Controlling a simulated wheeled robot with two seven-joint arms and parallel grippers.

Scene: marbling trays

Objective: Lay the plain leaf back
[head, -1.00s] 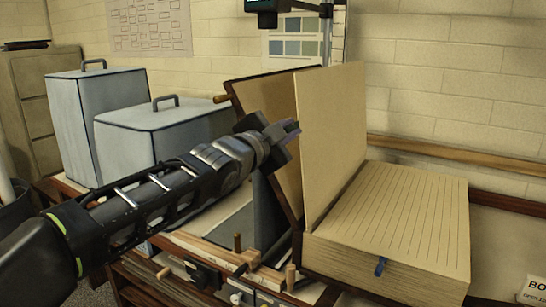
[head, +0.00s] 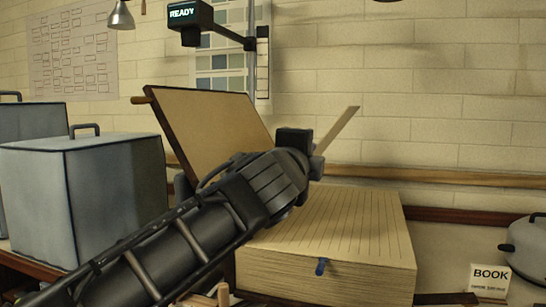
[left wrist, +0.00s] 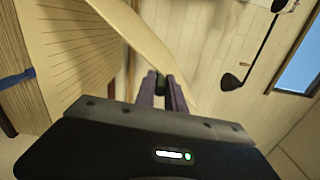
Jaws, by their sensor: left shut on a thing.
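The plain leaf (head: 337,130) of the big book stands up off the page block and shows almost edge-on in the head view, leaning right. It also shows in the left wrist view (left wrist: 140,38) as a curved tan sheet. My left gripper (left wrist: 162,90) is shut on the leaf near its edge; in the head view its fingers (head: 316,165) are mostly hidden behind the wrist. The lined page block (head: 335,272) lies flat below, with a blue ribbon (head: 321,266) at its front. The open cover (head: 205,125) leans back at the left. My right gripper is out of view.
Grey lidded boxes (head: 90,190) stand at the left. A "BOOK" card (head: 489,281) and a grey pot (head: 525,245) are at the right. A lamp-like display reading READY (head: 190,14) hangs above. My left arm crosses in front of the book's left part.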

